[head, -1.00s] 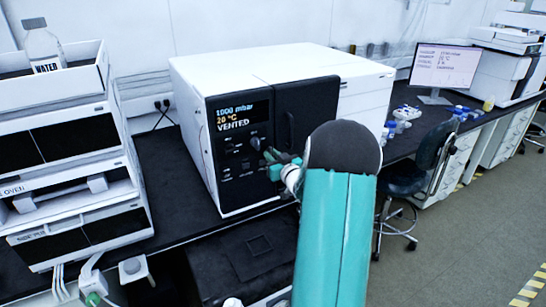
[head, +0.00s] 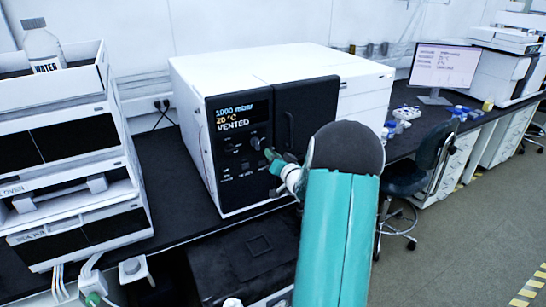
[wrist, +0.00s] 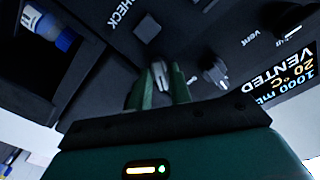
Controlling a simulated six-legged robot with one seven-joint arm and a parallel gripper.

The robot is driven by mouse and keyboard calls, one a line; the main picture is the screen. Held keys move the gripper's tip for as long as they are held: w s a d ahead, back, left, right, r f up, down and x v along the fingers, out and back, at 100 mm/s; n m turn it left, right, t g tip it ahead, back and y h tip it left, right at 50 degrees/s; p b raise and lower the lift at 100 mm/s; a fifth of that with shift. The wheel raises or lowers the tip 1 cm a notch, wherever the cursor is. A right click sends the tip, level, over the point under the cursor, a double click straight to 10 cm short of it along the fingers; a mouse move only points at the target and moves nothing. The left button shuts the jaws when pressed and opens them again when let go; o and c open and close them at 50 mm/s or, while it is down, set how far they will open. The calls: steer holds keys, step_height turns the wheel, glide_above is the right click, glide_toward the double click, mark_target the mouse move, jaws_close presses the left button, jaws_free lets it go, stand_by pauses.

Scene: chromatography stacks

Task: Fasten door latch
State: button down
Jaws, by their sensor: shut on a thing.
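The instrument is a white box with a dark front panel (head: 240,140) whose screen reads "VENTED". My gripper (head: 271,156), with green fingers, is at the panel's right side, by the door's edge; my arm hides part of the front. In the wrist view my gripper (wrist: 159,88) is shut on a small pale metal piece, apparently the latch (wrist: 160,73). The fingers hide most of it, and its exact angle is unclear.
Panel knobs (wrist: 215,72) sit close beside the fingers in the wrist view. A blue-capped vial (wrist: 48,28) shows in a dark recess at upper left. A stack of white units (head: 70,170) stands left; a chair (head: 410,175) stands right. Dark bench top lies in front.

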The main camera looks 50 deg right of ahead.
steer(key=m, duration=1.1)
steer(key=shift+d+f+m, duration=0.1)
steer(key=shift+f+m, duration=0.1)
steer(key=shift+m, duration=0.1)
stand_by(0.3)
steer(key=c, duration=1.5)
jaws_free()
steer(key=v, duration=1.4)
steer(key=shift+r, duration=0.1)
